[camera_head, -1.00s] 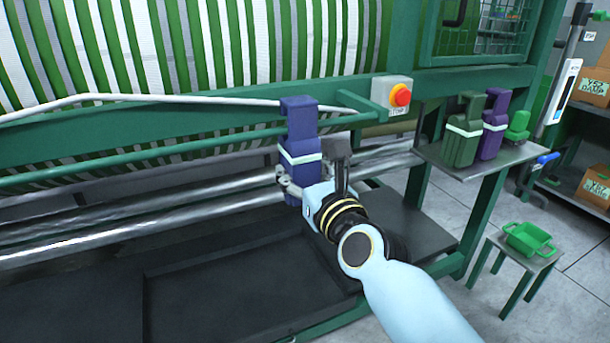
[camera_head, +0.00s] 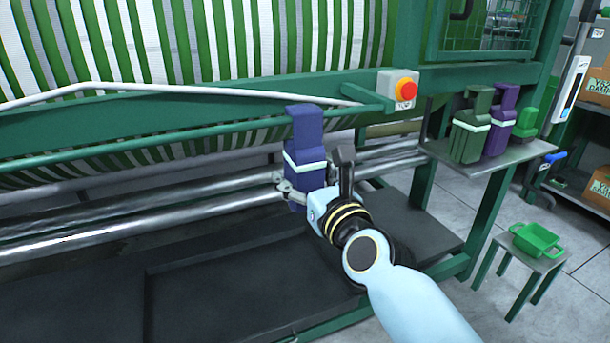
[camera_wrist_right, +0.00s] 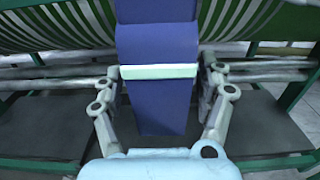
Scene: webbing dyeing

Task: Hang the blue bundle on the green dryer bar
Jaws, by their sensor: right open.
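The blue bundle (camera_head: 304,157), dark blue with a pale band, is upright at the green dryer bar (camera_head: 200,136). Its folded top overlaps the bar in the head view; whether the bar carries its weight cannot be told. My right gripper (camera_head: 290,188) is open around the bundle's lower part. In the right wrist view the bundle (camera_wrist_right: 158,105) stands between the spread fingers, one on each side. My left gripper is not in view.
A green bundle (camera_head: 470,130) and a purple bundle (camera_head: 500,128) stand on a side shelf (camera_head: 440,150) at right. A red stop button (camera_head: 405,90) sits on the frame. A green basket (camera_head: 536,238) rests on a low stool. Steel rollers run behind the bundle.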

